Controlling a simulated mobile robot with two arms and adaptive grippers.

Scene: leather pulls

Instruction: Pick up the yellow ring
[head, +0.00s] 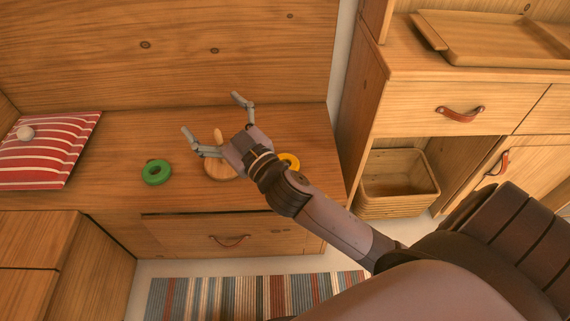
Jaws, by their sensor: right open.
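The yellow ring (290,161) lies on the wooden bench top, partly hidden behind my right arm. My right gripper (212,116) is open and empty, reaching over the bench, with its fingers pointing to the back left. The ring is to the right of the fingers, beside the wrist. A green ring (157,172) lies flat on the bench to the left. A wooden base with an upright peg (219,170) stands between the two rings, partly covered by the gripper. My left gripper is out of view.
A red striped cushion (48,150) with a small pale ball (26,133) lies at the left. To the right stands a cabinet with a wooden tray (490,38) on top and a basket (398,183) in its open bay. A striped rug (250,296) lies on the floor.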

